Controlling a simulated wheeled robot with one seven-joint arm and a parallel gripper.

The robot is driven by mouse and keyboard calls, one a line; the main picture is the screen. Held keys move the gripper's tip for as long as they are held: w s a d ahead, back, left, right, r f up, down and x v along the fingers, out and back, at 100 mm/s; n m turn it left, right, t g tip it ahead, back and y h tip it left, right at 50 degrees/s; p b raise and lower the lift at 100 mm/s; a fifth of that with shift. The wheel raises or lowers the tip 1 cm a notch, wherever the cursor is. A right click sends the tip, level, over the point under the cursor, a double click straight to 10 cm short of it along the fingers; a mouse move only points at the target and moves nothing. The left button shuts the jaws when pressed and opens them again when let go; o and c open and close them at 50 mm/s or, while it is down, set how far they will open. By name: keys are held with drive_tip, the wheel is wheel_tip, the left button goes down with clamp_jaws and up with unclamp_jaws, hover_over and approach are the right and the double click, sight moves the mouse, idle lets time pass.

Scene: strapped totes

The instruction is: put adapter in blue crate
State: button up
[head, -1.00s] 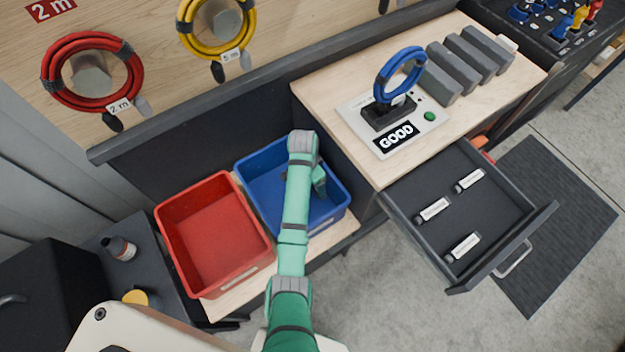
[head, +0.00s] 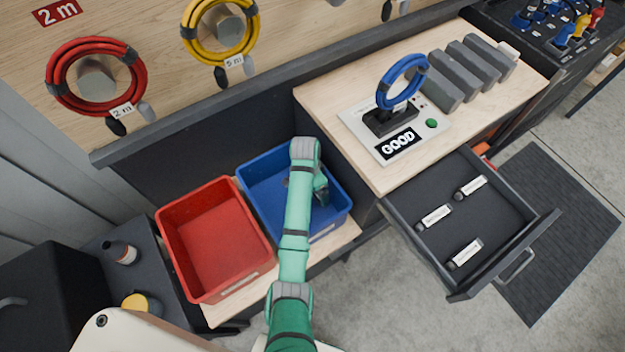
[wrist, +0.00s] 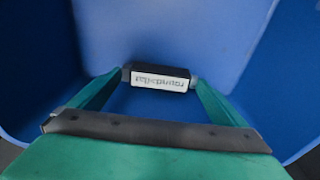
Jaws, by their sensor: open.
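My gripper (head: 321,194) is lowered into the blue crate (head: 262,200), partly hidden in the head view by my own arm. In the wrist view its two green fingers are open (wrist: 160,80). An adapter (wrist: 160,82), a small dark block with a white printed label, lies between the fingertips, close to both. The blue walls and floor of the crate surround it. I cannot tell whether the adapter rests fully on the crate floor. The adapter is hidden in the head view.
A red crate (head: 207,238) stands empty left of the blue one. An open drawer (head: 490,235) at the right holds three small labelled blocks. The bench above carries a test stand (head: 390,125) with a blue cable coil and a "GOOD" display. Cable coils hang on the board behind.

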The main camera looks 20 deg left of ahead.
wheel_tip(320, 180, up, 12)
drive_tip(key=a, duration=0.1)
drive_tip(key=shift+s+r, duration=0.15)
drive_tip(key=shift+s, duration=0.2)
drive_tip(key=shift+s+r, duration=0.1)
drive_tip(key=shift+s, duration=0.1)
idle(0.8)
